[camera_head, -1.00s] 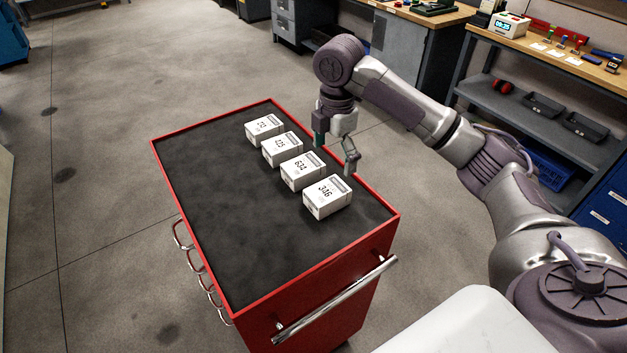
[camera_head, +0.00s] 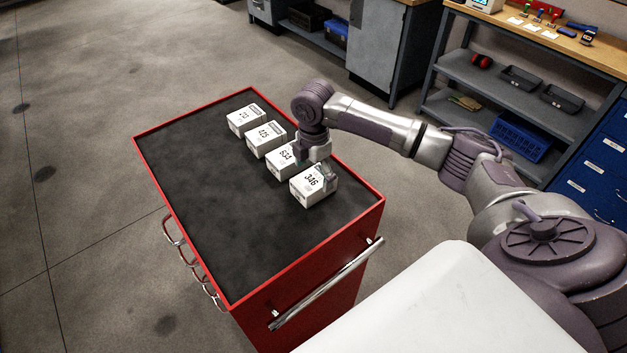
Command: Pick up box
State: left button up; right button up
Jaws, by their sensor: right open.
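Several white boxes stand in a row on the black top of a red tool cart (camera_head: 190,215). The nearest box (camera_head: 310,188) is marked 346. Behind it are box 634 (camera_head: 281,160), box 415 (camera_head: 266,139) and, farthest, a box (camera_head: 243,119) whose number is hard to read. My right gripper (camera_head: 316,166) is open and low at the row's near end. One finger shows at the far right edge of box 346. The other finger is mostly hidden around the gap between boxes 346 and 634. My left gripper is not in view.
The cart top is bare left of and in front of the row. A chrome handle (camera_head: 328,284) runs along the cart's near side. Workbenches with shelves and a blue crate (camera_head: 520,136) stand at the back right. The floor left of the cart is clear.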

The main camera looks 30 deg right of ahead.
jog(key=shift+f, duration=1.15)
jog(key=c, duration=1.3)
jog(key=shift+r, duration=0.1)
jog(key=shift+c, duration=0.5)
